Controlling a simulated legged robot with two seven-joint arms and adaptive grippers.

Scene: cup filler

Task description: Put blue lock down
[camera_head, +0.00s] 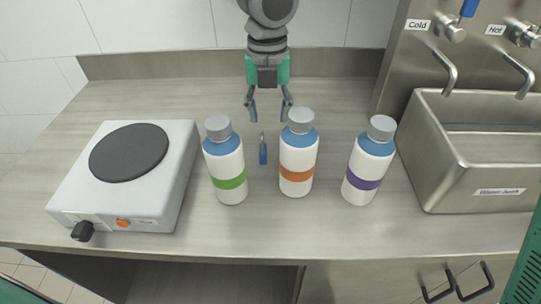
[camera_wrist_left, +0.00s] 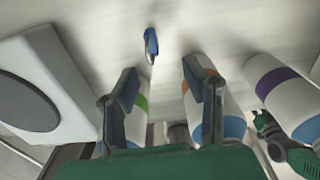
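The blue lock (camera_head: 263,155) appears to lie on the counter, between the green-banded and orange-banded bottles. It also shows in the left wrist view (camera_wrist_left: 151,45), past the fingertips and apart from them. My left gripper (camera_head: 268,105) is open and empty, above the back part of the counter. In the head view its fingers point toward the lock, with a gap between them and the lock. The open fingers also show in the left wrist view (camera_wrist_left: 167,85).
Bottles with green (camera_head: 229,183), orange (camera_head: 297,172) and purple (camera_head: 362,184) bands stand on the counter (camera_head: 270,230). A hot plate (camera_head: 175,165) is at left. A steel sink (camera_head: 440,150) with cold and hot taps is at right. The counter's back left is clear.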

